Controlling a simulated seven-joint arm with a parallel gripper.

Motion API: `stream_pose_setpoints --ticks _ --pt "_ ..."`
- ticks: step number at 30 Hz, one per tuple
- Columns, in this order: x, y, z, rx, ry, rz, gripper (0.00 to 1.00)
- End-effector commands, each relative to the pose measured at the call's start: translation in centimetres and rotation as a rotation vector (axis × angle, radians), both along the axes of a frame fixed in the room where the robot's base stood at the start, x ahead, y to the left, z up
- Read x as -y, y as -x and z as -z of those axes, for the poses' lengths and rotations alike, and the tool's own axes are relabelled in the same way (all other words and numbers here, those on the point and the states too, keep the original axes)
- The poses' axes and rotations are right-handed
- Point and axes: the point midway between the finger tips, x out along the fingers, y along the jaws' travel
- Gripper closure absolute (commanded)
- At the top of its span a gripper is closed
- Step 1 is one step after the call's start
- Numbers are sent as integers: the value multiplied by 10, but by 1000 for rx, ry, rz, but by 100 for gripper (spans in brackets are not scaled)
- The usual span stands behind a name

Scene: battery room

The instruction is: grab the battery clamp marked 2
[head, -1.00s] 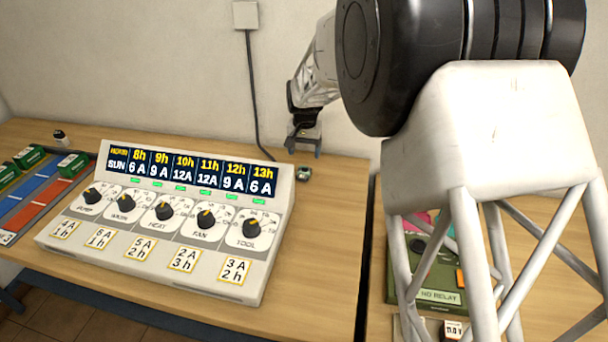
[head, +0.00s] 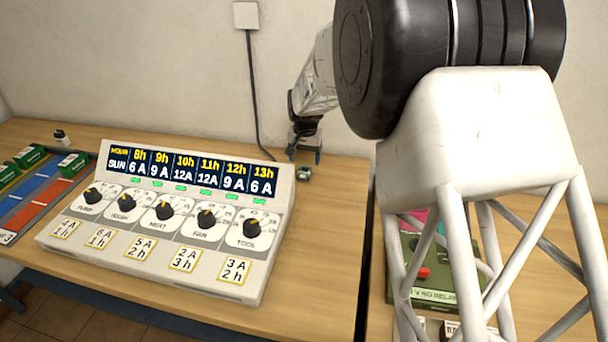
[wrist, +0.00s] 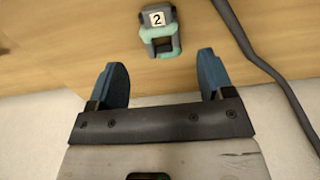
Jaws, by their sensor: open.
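The battery clamp marked 2 (wrist: 160,38) lies on the wooden table in the wrist view, grey and pale green with a white label reading 2. It also shows in the head view as a small dark and green piece (head: 304,174) behind the console's right end. My gripper (wrist: 163,72) is open and empty, its two blue fingers apart. In the wrist view the clamp lies just beyond the fingertips, roughly centred between them and not held. In the head view my gripper (head: 305,157) hangs close to the clamp, near the wall.
A white console (head: 160,215) with dials and a display stands left of the clamp. A dark cable (wrist: 262,65) runs down the wall beside the clamp. A green relay box (head: 430,270) sits on the right table, past a gap. Bare wood (head: 310,250) lies right of the console.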

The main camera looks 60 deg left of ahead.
Motion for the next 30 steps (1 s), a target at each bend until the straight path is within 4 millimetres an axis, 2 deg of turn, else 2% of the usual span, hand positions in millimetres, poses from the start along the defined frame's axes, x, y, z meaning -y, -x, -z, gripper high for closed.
stream_pose_setpoints --ticks 15,30 --pt "-3 0 47 -1 1 0 26" --pt "-3 0 51 0 0 0 26"
